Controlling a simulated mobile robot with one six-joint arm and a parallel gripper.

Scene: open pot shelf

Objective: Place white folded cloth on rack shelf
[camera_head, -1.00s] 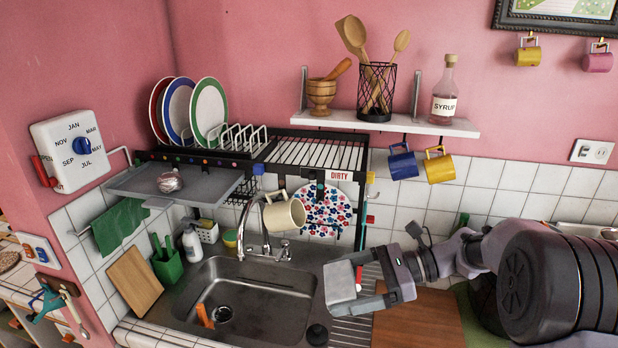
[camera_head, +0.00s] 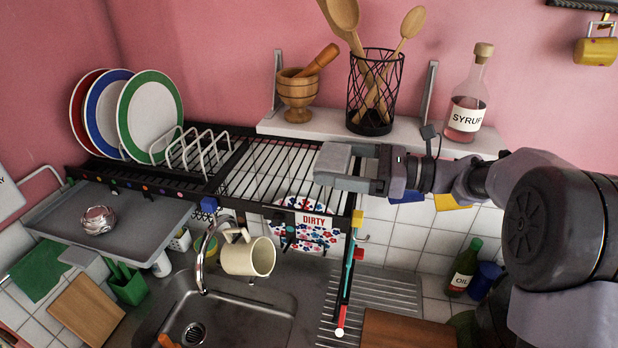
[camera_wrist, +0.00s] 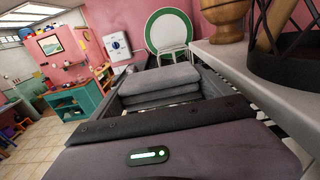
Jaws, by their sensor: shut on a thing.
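The folded cloth (camera_wrist: 160,82) looks light grey in the wrist view, stacked in layers between my gripper's jaws. The cloth is hard to tell from the jaws there. Gripper and cloth cover the rack's right end, and I cannot tell whether the cloth touches the slats. The slats left of my gripper are bare.
Plates (camera_head: 150,112) stand in a holder at the rack's left. A wall shelf (camera_head: 415,132) carries a mortar (camera_head: 299,95), a utensil basket (camera_head: 374,95) and a syrup bottle (camera_head: 467,105), close behind my gripper. A cream mug (camera_head: 250,257) hangs below, above the sink (camera_head: 235,318).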

